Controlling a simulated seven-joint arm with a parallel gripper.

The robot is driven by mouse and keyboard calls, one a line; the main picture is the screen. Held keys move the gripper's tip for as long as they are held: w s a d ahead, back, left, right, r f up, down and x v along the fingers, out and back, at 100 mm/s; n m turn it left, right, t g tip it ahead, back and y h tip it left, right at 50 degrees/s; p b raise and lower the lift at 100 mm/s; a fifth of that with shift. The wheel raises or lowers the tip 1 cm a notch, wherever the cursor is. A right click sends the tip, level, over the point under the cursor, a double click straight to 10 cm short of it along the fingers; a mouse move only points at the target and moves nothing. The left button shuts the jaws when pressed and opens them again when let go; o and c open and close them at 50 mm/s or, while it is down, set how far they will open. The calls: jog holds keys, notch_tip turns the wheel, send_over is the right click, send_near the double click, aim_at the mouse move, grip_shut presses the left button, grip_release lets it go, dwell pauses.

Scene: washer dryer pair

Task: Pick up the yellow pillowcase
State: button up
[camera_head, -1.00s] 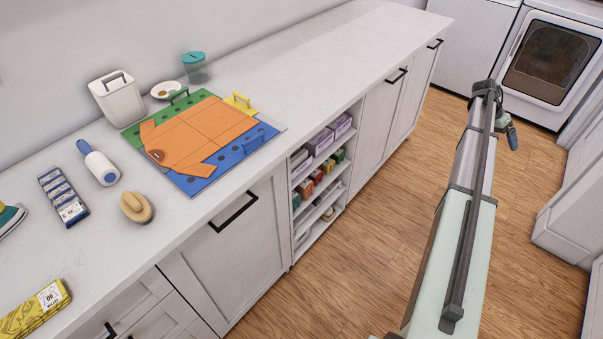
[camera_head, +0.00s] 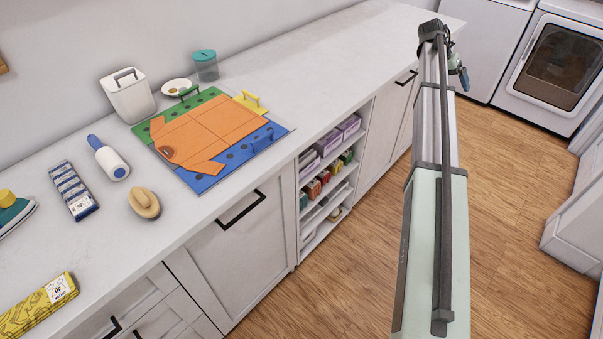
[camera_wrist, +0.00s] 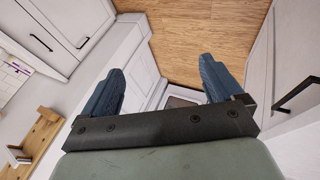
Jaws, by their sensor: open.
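I cannot make out a yellow pillowcase in either view. My gripper (camera_wrist: 160,80) is open in the wrist view, with its two blue fingers wide apart and nothing between them. In the head view the arm reaches away over the floor beside the counter, and its end is small and mostly hidden behind the arm. An orange shirt (camera_head: 208,132) lies on a green, blue and yellow folding board (camera_head: 240,155) on the counter. A yellow printed package (camera_head: 38,308) lies at the counter's near left.
The long white counter (camera_head: 300,65) is clear at its far end. A lint roller (camera_head: 110,160), brush (camera_head: 144,203), white bin (camera_head: 128,98) and iron (camera_head: 12,215) stand on it. Open shelves (camera_head: 325,185) are below. A front-loading machine (camera_head: 556,65) stands at the back right. The wooden floor (camera_head: 510,200) is clear.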

jog(key=w+a+n, duration=0.1)
jog(key=a+n, duration=0.1)
jog(key=a, duration=1)
jog(key=w+a+r+n+t+y, duration=0.1)
jog(key=a+n, duration=0.2)
jog(key=a, duration=1)
jog(key=w+a+r+n+t, duration=0.1)
jog(key=w+a+n, duration=0.1)
jog(key=a, duration=1.1)
jog(key=shift+r+n+y, duration=0.15)
jog(key=shift+n+y, duration=0.25)
jog(key=shift+n, duration=0.2)
jog(key=s+a+r+n+y, duration=0.1)
jog(key=s+a+n, duration=0.45)
jog(key=a, duration=1.05)
jog(key=s+a+r+n+t+y, duration=0.1)
jog(key=s+a+n, duration=0.2)
jog(key=s+a, duration=0.9)
jog(key=s+a+r+n+y, duration=0.15)
jog(key=s+a+n, duration=0.25)
jog(key=a, duration=1.5)
notch_tip(320, 180, up, 4)
jog(key=n+g+y, duration=0.2)
jog(key=n, duration=1.3)
send_over(13, 320)
jog(key=shift+h, duration=0.25)
notch_tip(13, 320, down, 13)
jog(key=shift+f, duration=0.2)
